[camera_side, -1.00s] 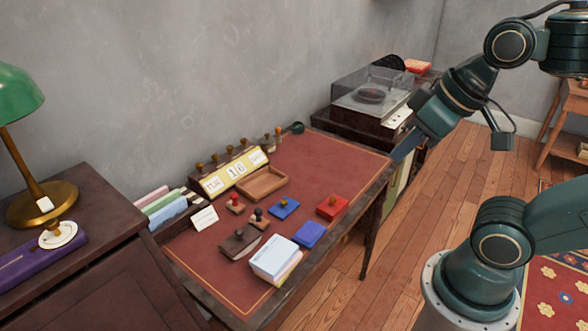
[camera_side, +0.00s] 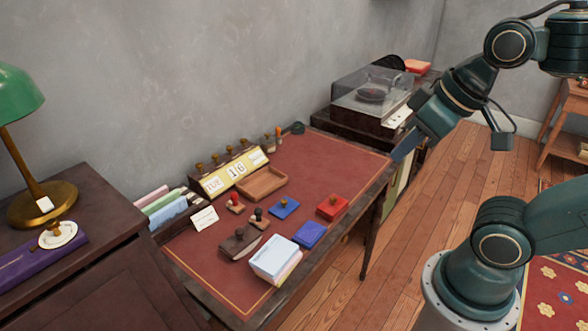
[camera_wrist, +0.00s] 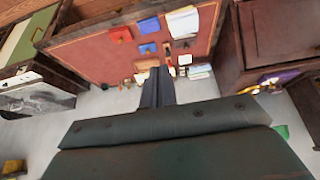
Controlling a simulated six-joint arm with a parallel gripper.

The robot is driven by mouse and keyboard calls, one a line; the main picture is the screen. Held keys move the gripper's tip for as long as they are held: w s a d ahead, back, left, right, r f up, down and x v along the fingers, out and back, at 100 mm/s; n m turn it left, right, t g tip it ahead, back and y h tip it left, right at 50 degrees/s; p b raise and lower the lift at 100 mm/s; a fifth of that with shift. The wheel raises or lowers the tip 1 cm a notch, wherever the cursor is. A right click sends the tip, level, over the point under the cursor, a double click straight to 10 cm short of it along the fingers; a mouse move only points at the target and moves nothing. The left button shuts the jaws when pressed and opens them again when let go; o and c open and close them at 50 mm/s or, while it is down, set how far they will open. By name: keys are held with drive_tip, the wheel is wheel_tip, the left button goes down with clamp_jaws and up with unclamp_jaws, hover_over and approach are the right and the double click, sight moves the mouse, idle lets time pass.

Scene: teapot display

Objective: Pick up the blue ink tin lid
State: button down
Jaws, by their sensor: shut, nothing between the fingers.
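The blue ink tin lid (camera_side: 290,211), a flat blue square with a small brass knob, lies on the red desk top. In the wrist view the lid (camera_wrist: 147,49) lies beyond my fingertips. The blue tin (camera_side: 307,236) lies nearer the desk's front edge, apart from the lid, and also shows in the wrist view (camera_wrist: 149,26). My gripper (camera_side: 402,150) is shut and empty, beyond the desk's right end and well away from the lid. In the wrist view its fingers (camera_wrist: 159,70) are together with nothing between them.
A red tin (camera_side: 334,211) with a knobbed lid stands right of the blue lid. Stamps (camera_side: 259,218), a paper stack (camera_side: 274,258) and a wooden tray (camera_side: 262,184) surround it. A record player (camera_side: 372,92) stands behind. The desk's right part (camera_side: 335,163) is clear.

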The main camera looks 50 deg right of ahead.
drive_tip(key=shift+c, duration=2.2)
unclamp_jaws()
drive_tip(key=w+d+f+n+g, duration=0.2)
drive_tip(key=w+n, duration=0.3)
drive_tip(key=w, duration=0.5)
drive_tip(key=w+d+f+n+g, duration=0.1)
drive_tip(key=w+n, duration=0.4)
drive_tip(key=w, duration=0.5)
drive_tip(key=w+d+f+n+g, duration=0.1)
drive_tip(key=w+f+n, duration=0.3)
drive_tip(key=f, duration=0.5)
drive_tip(key=w+d+f+n+g, duration=0.1)
drive_tip(key=w+d+f+n, duration=0.3)
drive_tip(key=w+f, duration=0.5)
drive_tip(key=shift+d+f+g, duration=0.15)
drive_tip(key=shift+f+g, duration=0.05)
drive_tip(key=shift+g, duration=0.1)
drive_tip(key=shift+w+f, duration=0.1)
